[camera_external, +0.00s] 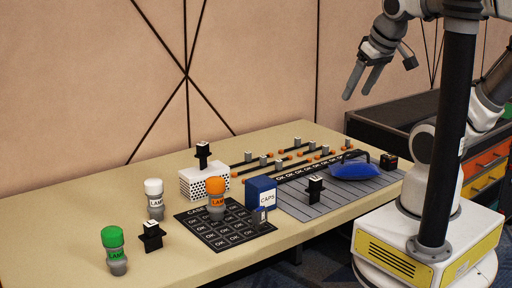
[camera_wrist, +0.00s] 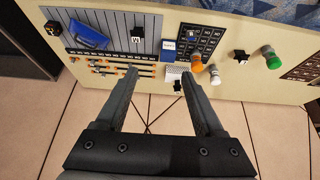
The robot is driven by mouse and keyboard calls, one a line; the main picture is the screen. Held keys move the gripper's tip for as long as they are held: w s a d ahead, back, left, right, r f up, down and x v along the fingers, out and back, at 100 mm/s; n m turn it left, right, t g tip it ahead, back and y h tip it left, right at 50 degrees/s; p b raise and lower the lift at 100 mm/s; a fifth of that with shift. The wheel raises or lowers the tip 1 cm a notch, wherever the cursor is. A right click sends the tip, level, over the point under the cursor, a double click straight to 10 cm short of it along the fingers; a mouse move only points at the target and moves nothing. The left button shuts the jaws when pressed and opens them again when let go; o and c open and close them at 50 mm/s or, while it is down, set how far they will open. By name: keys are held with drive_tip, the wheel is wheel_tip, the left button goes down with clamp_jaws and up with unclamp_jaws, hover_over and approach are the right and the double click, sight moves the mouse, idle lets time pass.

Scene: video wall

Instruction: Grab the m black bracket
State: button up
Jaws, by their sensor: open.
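Three black brackets with white letter tops are in view; the letters are too small to read surely. One bracket (camera_external: 315,187) stands on the grey striped mat; it also shows in the wrist view (camera_wrist: 137,35), where its mark looks like an M. Another (camera_external: 151,238) stands on the bare table, seen too in the wrist view (camera_wrist: 240,56). The third (camera_external: 203,155) sits on the white perforated block, also in the wrist view (camera_wrist: 178,87). My gripper (camera_external: 357,94) is open and empty, high above the table's right end, apart from every bracket; in the wrist view its fingers (camera_wrist: 158,72) are spread.
A blue caps box (camera_external: 261,193), a black grid mat (camera_external: 215,238) and orange (camera_external: 216,190), white (camera_external: 153,187) and green (camera_external: 112,237) lamps crowd the middle and left. A blue pouch-like object (camera_external: 355,171) lies on the striped mat (camera_external: 335,199). Rods with grey blocks line the back.

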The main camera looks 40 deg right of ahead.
drive_tip(key=w+d+f+n+g+h+b, duration=0.3)
drive_tip(key=w+f+n, duration=0.2)
drive_tip(key=w+f, duration=0.15)
drive_tip(key=w+d+f+n+g+h+b, duration=0.25)
drive_tip(key=w+f+n+h, duration=0.2)
drive_tip(key=f, duration=0.35)
drive_tip(key=n+h+b, duration=0.4)
drive_tip(key=n+h, duration=0.2)
drive_tip(key=n, duration=0.3)
hover_over(312, 181)
drive_tip(key=a, duration=0.1)
wheel_tip(312, 181, down, 12)
drive_tip(key=shift+t, duration=0.35)
drive_tip(key=f, duration=0.2)
drive_tip(key=f+b, duration=0.1)
drive_tip(key=f, duration=0.4)
drive_tip(key=shift+d+f, duration=0.25)
drive_tip(key=shift+f, duration=0.05)
drive_tip(key=shift+x, duration=1.15)
drive_tip(key=shift+r, duration=0.15)
drive_tip(key=shift+c, duration=0.3)
clamp_jaws()
